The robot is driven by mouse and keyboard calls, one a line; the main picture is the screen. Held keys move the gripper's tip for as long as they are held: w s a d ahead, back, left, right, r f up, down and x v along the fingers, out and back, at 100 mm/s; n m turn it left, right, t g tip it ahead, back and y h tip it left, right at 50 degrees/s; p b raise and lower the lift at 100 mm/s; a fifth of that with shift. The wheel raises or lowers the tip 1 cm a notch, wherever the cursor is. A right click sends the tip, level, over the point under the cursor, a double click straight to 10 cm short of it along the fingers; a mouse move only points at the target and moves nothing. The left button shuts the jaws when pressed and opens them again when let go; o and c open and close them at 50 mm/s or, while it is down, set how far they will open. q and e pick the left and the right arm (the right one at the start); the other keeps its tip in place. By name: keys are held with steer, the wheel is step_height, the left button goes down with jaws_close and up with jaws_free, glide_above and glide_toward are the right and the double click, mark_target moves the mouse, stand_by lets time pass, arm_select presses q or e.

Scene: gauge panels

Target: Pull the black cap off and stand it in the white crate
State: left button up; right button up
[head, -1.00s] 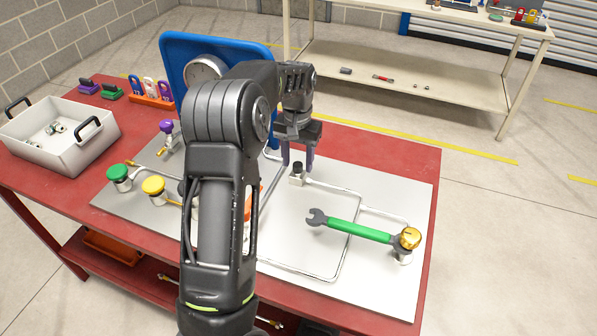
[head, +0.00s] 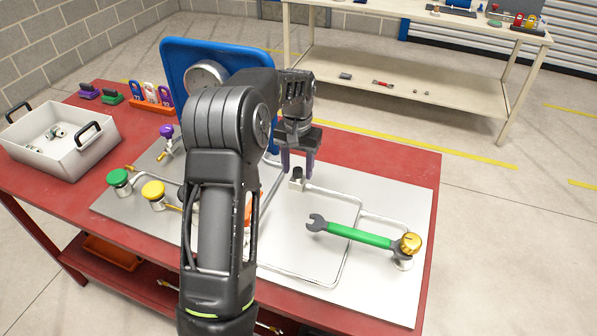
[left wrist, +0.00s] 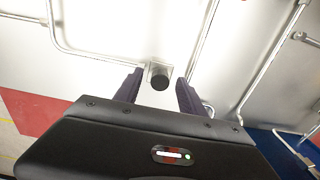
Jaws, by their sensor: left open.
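The black cap (head: 297,173) sits upright on a small silver fitting on the grey panel (head: 390,295). In the left wrist view the cap (left wrist: 160,82) shows from above, between and just beyond the fingertips. My left gripper (head: 297,170) points down over the fitting with its purple fingers apart, around the cap's sides but not visibly touching it. It also shows in the left wrist view (left wrist: 158,84), open and empty. The white crate (head: 75,160) stands at the left end of the red table, with some small fittings inside. My right gripper is not in view.
A green-handled wrench (head: 360,236) reaches across the panel to a yellow knob (head: 411,243). Green (head: 118,177), yellow and purple knobs stand between the crate and my left arm. A blue board (head: 220,52) with a gauge rises behind. Pipes run along the panel.

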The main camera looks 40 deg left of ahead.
mark_target(298, 169)
arm_select(q)
steer(key=shift+c, duration=0.3)
jaws_close()
stand_by(0.6)
steer(key=shift+r, duration=0.1)
stand_by(0.9)
steer(key=shift+r+p, duration=2.35)
steer(key=shift+r, duration=0.6)
